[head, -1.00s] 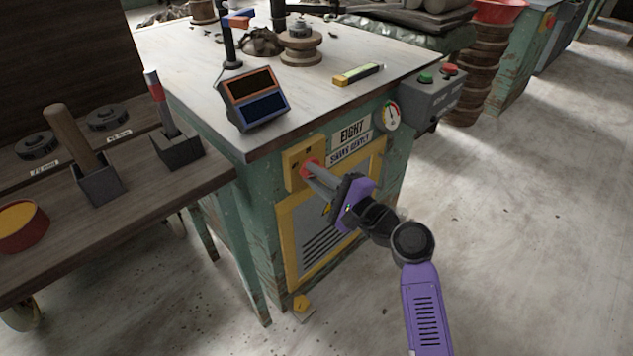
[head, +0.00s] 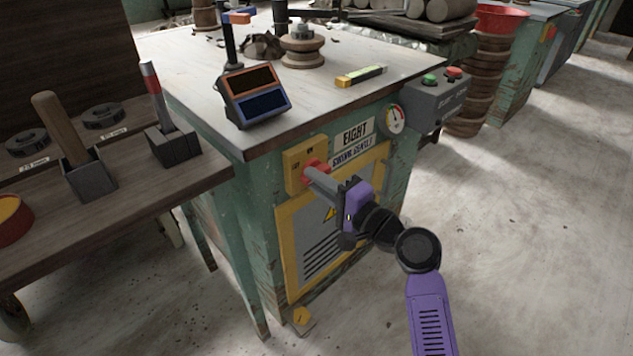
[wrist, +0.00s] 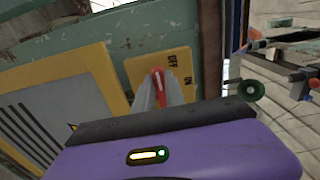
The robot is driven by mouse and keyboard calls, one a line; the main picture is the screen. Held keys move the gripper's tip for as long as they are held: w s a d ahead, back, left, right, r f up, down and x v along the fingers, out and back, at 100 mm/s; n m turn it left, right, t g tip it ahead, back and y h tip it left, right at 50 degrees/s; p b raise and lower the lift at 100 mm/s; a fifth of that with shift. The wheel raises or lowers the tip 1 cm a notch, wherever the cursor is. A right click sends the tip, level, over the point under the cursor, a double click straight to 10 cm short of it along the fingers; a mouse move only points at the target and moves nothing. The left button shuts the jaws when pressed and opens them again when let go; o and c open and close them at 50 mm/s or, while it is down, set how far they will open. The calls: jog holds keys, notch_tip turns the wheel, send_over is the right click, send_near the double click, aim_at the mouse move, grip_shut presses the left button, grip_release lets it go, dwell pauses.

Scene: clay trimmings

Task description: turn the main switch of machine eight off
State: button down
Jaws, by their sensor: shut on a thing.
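The main switch is a red handle (head: 311,165) on a yellow plate (head: 293,179), set in the upper front of the green machine marked EIGHT (head: 355,134). My gripper (head: 316,174) reaches it from the front right, with its grey fingers shut on the handle. In the wrist view the red handle (wrist: 158,82) sits between the two fingers (wrist: 159,95), and the plate (wrist: 133,69) carries the words OFF and ON. The handle's white line points close to OFF there. The fingers hide part of the handle.
A gauge (head: 395,119) and a grey box with green and red buttons (head: 437,98) are to the right. A wooden bench (head: 120,200) with tools stands at the left. The floor at the right is clear.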

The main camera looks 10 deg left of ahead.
jog(key=shift+f, duration=0.15)
jog(key=c, duration=1.4)
grip_release()
jog(key=p+v, duration=0.2)
jog(key=v, duration=0.6)
